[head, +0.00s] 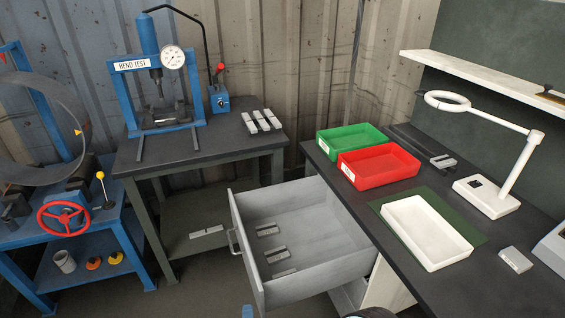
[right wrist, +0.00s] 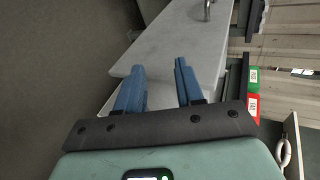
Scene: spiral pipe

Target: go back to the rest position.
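My right gripper (right wrist: 159,66) shows in the right wrist view. Its two blue fingers are apart with nothing between them. They are in front of a pale grey panel, which looks like the front of the drawer. In the head view a small blue tip (head: 247,311) shows at the bottom edge below the drawer. It looks like a gripper fingertip, but I cannot tell which arm it belongs to. The rest of both grippers is out of the head view.
The grey drawer (head: 306,297) is pulled out, with several metal pieces inside. The right-hand bench carries a green bin (head: 323,147), a red bin (head: 346,172), a white tray (head: 453,264) and a lamp (head: 522,160). A blue press (head: 150,40) stands on the back table.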

